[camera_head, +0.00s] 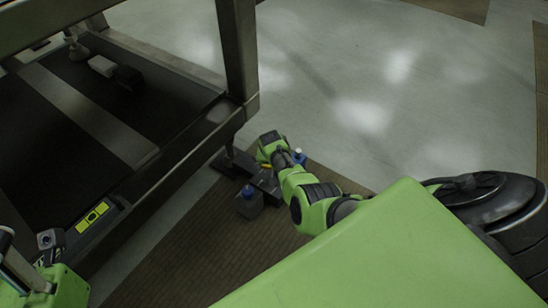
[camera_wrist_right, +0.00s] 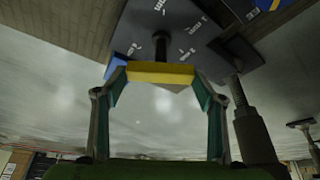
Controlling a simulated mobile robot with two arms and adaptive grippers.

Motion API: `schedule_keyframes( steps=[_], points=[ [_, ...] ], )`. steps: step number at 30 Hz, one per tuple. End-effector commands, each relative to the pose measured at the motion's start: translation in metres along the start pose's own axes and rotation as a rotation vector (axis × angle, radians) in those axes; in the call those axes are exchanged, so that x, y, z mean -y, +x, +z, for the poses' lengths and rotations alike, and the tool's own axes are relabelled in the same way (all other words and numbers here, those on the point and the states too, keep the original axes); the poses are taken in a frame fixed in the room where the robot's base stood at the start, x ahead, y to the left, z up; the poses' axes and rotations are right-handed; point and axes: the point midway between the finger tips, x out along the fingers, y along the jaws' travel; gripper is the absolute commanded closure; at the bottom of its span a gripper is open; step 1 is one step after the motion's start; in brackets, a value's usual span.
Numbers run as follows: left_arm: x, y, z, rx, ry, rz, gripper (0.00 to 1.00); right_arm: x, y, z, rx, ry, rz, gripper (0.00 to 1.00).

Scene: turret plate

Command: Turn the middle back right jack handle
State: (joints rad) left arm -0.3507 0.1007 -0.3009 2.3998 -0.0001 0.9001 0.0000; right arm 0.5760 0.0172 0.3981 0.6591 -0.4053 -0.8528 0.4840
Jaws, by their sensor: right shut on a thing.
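The jack (camera_head: 266,184) is a dark block under the near corner of the metal frame. A yellow handle (camera_head: 266,166) shows at it, small in the head view and partly hidden by my arm. My right gripper (camera_head: 262,153) reaches down to it from the right. In the right wrist view my right gripper (camera_wrist_right: 155,88) has its two fingers on either side of the yellow handle bar (camera_wrist_right: 160,73) and is shut on it. Behind the bar is a dark plate (camera_wrist_right: 185,35) with white scale markings.
The metal frame (camera_head: 238,50) and its leg stand close to the left of my right arm. A blue-topped block (camera_head: 249,203) sits nearby. A yellow level (camera_head: 93,215) lies on the frame's edge. The floor (camera_head: 400,110) to the right is clear.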

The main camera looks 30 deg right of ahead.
Motion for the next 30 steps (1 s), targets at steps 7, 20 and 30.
schedule_keyframes(
  steps=[7,20,30],
  points=[
    [0.0,0.0,0.0,0.0,0.0,0.0,0.53,-0.001,0.001,0.002,0.004,0.001,0.001,0.19],
    [0.001,-0.001,0.0,-0.002,0.002,-0.001,0.53,0.0,-0.008,0.001,0.0,0.001,0.0,0.19],
    [0.0,-0.002,0.0,-0.001,0.001,0.0,0.53,0.0,-0.046,0.001,0.0,0.001,-0.001,0.19]
  ],
)
